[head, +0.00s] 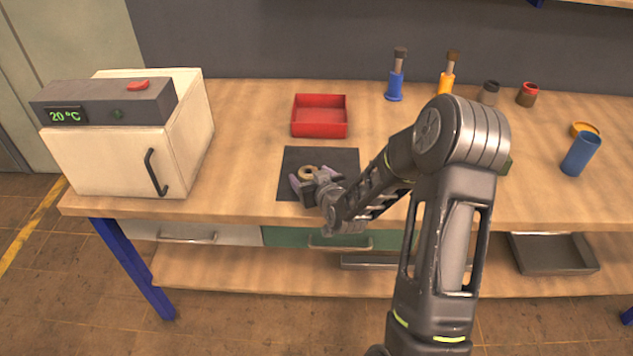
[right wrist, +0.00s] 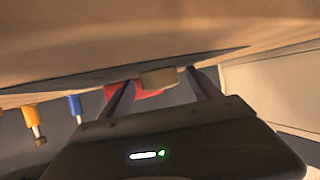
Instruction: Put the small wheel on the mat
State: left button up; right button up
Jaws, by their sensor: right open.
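The small wheel (head: 308,171), a tan ring, lies on the dark square mat (head: 345,158) near its left middle. My right gripper (head: 307,181) is open, low over the mat, with its purple-grey fingers on either side of the wheel's near part. In the right wrist view, which is upside down, the wheel (right wrist: 158,78) shows between the two spread fingers (right wrist: 162,90), with a gap beside each, against the dark mat (right wrist: 75,90). My left gripper is not in view.
A red tray (head: 320,131) stands just behind the mat. A white oven-like box (head: 110,160) with a handle is at the left. Brushes, small jars and a blue cup (head: 580,154) stand at the back and right. The wooden bench left of the mat is clear.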

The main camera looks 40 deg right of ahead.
jog(key=b+v, duration=0.1)
jog(key=v, duration=0.8)
jog(key=shift+r, duration=0.1)
jog(key=p+v, duration=0.2)
jog(key=p, duration=0.8)
jog(key=shift+s+r, duration=0.1)
jog(key=shift+r, duration=0.2)
jog(key=shift+s+f+p, duration=0.1)
jog(key=shift+s+p, duration=0.25)
jog(key=shift+p, duration=0.3)
jog(key=shift+a, duration=0.1)
